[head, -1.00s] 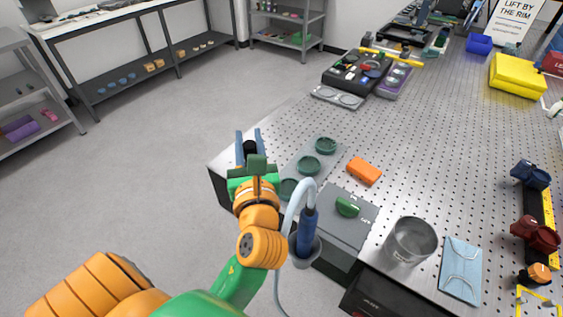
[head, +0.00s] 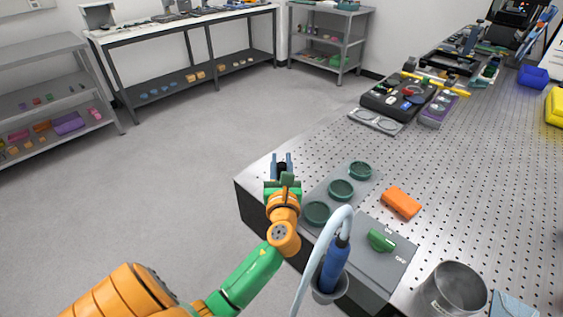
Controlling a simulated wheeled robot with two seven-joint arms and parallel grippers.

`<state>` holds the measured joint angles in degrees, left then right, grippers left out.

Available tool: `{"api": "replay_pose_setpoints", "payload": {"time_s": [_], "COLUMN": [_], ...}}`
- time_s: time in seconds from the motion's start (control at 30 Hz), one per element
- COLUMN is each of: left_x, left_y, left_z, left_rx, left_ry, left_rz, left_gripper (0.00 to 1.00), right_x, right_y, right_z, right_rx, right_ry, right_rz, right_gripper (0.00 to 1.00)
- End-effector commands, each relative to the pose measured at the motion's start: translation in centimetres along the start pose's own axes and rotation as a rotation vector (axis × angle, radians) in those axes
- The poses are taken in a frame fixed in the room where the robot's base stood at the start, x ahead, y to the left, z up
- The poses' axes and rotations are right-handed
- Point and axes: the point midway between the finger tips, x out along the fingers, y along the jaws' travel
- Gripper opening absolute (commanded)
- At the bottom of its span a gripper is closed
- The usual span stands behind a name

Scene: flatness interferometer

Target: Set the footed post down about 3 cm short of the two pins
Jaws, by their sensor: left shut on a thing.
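My left gripper (head: 281,160) is over the near left corner of the perforated metal table (head: 303,163). Its two blue fingers are shut on a small dark thing (head: 282,168), probably the footed post. Only its dark top shows between the fingers; its foot is hidden by the gripper, so I cannot tell whether it touches the table. I cannot make out the two pins. My right gripper is not in view.
Right of the gripper is a grey plate with three green round cups (head: 340,189). Nearby are an orange block (head: 401,202), a grey box with a green knob (head: 381,239), a blue-handled tool (head: 335,265) in a holder and a metal cup (head: 455,288). The floor lies left.

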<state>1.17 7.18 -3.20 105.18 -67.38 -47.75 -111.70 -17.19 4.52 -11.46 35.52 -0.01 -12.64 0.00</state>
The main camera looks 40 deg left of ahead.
Motion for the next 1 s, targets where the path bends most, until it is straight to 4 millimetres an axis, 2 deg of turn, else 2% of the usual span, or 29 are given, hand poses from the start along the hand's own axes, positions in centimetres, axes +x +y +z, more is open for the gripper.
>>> {"api": "replay_pose_setpoints", "payload": {"time_s": [0.03,0.1,0.13,0.47,0.57,0.9,1.0], "left_x": [0.0,0.0,0.0,0.0,-1.6,-9.8,-11.2], "left_y": [0.0,0.0,0.0,0.0,-0.1,0.0,0.0], "left_z": [-0.1,-0.1,-0.1,0.5,0.1,-0.1,0.0], "left_rx": [0.0,0.0,0.001,0.0,0.001,-0.001,0.001], "left_ry": [0.0,0.0,0.0,-0.001,0.001,0.004,0.002], "left_rz": [0.0,0.0,0.0,0.0,-0.002,-0.001,0.0], "left_gripper": [0.35,0.54,0.6,0.6,0.6,0.6,0.6], "right_x": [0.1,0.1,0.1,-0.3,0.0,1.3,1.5], "right_y": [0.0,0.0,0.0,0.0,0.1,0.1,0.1], "right_z": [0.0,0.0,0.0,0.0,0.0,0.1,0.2], "right_rx": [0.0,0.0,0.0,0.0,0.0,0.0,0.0], "right_ry": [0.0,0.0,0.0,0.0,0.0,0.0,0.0], "right_rz": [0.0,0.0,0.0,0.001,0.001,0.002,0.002], "right_gripper": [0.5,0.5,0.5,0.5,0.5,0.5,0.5]}}
